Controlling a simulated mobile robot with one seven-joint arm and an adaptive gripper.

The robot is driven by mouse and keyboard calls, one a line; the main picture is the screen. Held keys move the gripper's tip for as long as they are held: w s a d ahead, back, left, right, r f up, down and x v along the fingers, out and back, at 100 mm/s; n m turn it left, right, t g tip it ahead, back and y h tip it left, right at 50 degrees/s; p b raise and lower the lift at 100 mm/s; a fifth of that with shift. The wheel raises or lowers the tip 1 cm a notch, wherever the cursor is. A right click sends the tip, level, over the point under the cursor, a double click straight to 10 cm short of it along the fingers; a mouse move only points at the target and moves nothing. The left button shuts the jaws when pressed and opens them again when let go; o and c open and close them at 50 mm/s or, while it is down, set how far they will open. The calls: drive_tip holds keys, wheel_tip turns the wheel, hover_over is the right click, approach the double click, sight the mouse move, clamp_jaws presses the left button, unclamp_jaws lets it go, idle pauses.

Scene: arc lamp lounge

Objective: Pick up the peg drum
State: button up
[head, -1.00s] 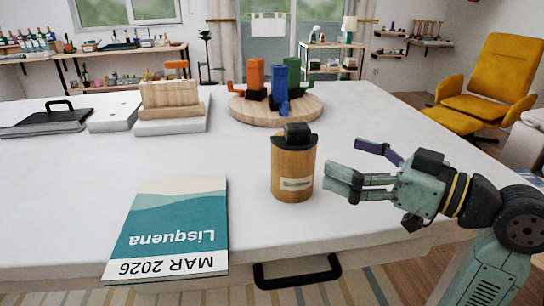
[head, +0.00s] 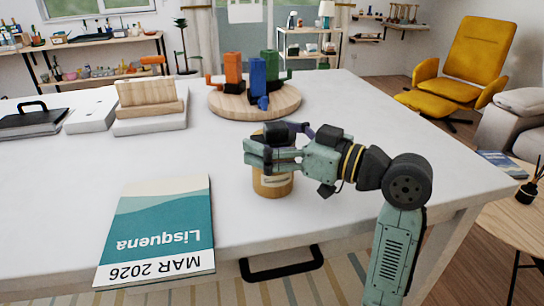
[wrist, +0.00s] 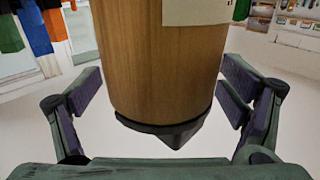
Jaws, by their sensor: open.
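The peg drum (head: 272,185) appears to be the brown wooden cylinder with a black top and a pale label, standing upright near the table's front edge. My gripper (head: 272,148) is at its upper part and hides much of it in the head view. In the wrist view the drum (wrist: 160,70) fills the middle, its black top toward the bottom of the picture. The open fingers of my gripper (wrist: 163,98) are on either side of it, with a visible gap at least on the left.
The white table (head: 330,120) carries a teal calendar (head: 160,225) at the front left. A round wooden board (head: 228,104) with orange, blue and green blocky items stands behind the drum. A wooden block stand (head: 150,100) and a black clipboard-like item (head: 35,121) are at the left.

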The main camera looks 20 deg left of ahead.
drive_tip(key=shift+c, duration=0.2)
drive_tip(key=c, duration=1.9)
drive_tip(key=shift+c, duration=0.4)
drive_tip(key=shift+r, duration=0.15)
